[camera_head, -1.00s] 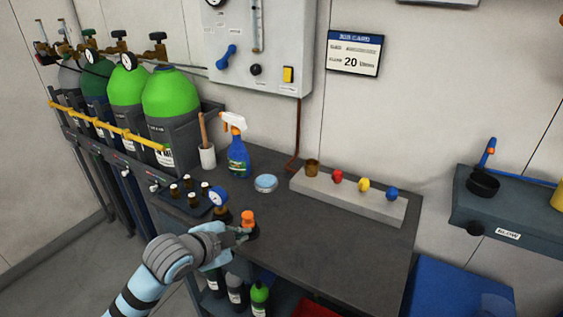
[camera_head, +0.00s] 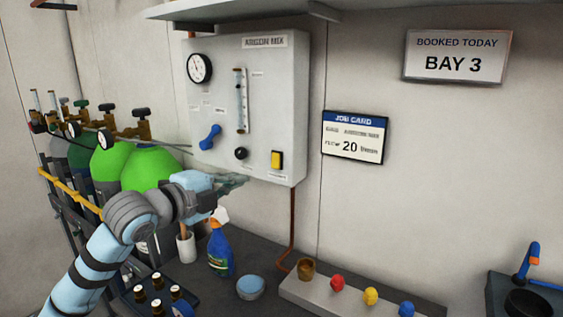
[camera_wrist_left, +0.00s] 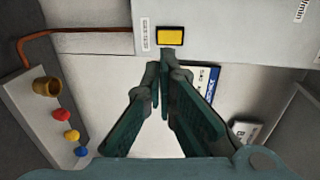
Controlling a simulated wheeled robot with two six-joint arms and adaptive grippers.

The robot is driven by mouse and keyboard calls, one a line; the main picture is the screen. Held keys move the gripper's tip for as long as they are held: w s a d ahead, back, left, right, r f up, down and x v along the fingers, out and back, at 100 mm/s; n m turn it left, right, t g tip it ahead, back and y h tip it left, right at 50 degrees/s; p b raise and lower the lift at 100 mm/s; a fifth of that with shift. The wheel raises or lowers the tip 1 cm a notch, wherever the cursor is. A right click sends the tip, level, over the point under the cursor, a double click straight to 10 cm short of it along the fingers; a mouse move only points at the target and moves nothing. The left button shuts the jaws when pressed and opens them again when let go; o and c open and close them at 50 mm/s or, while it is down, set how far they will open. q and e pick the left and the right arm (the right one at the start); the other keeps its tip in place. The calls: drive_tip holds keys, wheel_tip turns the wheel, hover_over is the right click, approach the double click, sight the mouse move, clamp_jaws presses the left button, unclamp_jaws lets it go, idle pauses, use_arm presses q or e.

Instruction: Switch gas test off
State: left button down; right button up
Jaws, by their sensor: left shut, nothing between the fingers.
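The gas test switch is a yellow rocker (camera_head: 277,160) at the lower right of the grey argon mix panel (camera_head: 215,100). It also shows in the left wrist view (camera_wrist_left: 171,37), just beyond my fingertips, with a small label beside it. My left gripper (camera_head: 240,181) is shut and empty. It is just below the panel's lower edge, left of and lower than the switch in the head view. In the left wrist view the fingertips (camera_wrist_left: 164,56) meet and appear a little short of the switch. My right gripper is not in view.
The panel also carries a round gauge (camera_head: 199,68), a flow tube (camera_head: 241,101), a blue lever (camera_head: 209,137) and a black knob (camera_head: 241,153). Below stand a spray bottle (camera_head: 220,250) and a rack with coloured caps (camera_head: 322,298). Green cylinders (camera_head: 150,167) stand left.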

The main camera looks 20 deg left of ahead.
use_arm(q)
drive_tip(key=p, duration=0.2)
approach(276, 163)
drive_tip(key=w, duration=0.4)
drive_tip(key=w+f, duration=0.1)
drive_tip(key=w, duration=0.1)
drive_tip(key=shift+w+d+f, duration=0.1)
drive_tip(key=shift+w+d, duration=0.3)
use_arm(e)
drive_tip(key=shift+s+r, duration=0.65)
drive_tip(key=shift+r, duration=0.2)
